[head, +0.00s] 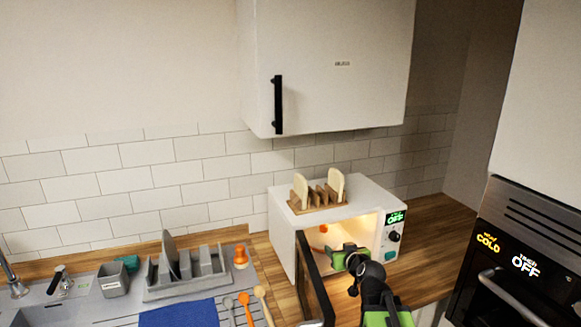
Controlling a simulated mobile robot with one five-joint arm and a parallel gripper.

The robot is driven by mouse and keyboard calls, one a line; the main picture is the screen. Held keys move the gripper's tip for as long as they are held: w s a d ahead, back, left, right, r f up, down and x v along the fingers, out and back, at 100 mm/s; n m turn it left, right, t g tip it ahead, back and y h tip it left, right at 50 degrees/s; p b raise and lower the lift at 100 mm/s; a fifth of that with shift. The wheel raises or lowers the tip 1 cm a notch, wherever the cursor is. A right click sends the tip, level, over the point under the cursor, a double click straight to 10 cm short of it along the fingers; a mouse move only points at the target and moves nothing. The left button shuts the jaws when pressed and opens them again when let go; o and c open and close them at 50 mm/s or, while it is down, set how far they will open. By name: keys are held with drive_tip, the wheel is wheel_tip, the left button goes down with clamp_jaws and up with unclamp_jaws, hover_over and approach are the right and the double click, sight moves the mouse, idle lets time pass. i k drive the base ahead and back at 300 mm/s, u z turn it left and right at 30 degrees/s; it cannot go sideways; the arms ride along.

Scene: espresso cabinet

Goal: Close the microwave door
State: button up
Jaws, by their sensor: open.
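The white microwave (284,250) stands on the wooden counter with its lit inside showing. Its dark-framed door (314,278) is wide open, hinged on the left and swung out toward me. My gripper (345,258), green and black, is open in front of the lit opening, just right of the door on its inner side. I cannot tell whether it touches the door. My gripper and arm hide part of the opening. Something orange shows inside, too small to make out. The control panel (394,233) on the right has a green display.
A wooden rack (318,199) with two bread slices stands on the microwave. A white wall cabinet (330,70) hangs above. The sink area with a dish rack (187,273), blue cloth (180,313) and utensils is at left. An oven (520,262) stands at right.

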sight(305, 263)
drive_tip(key=k, duration=1.2)
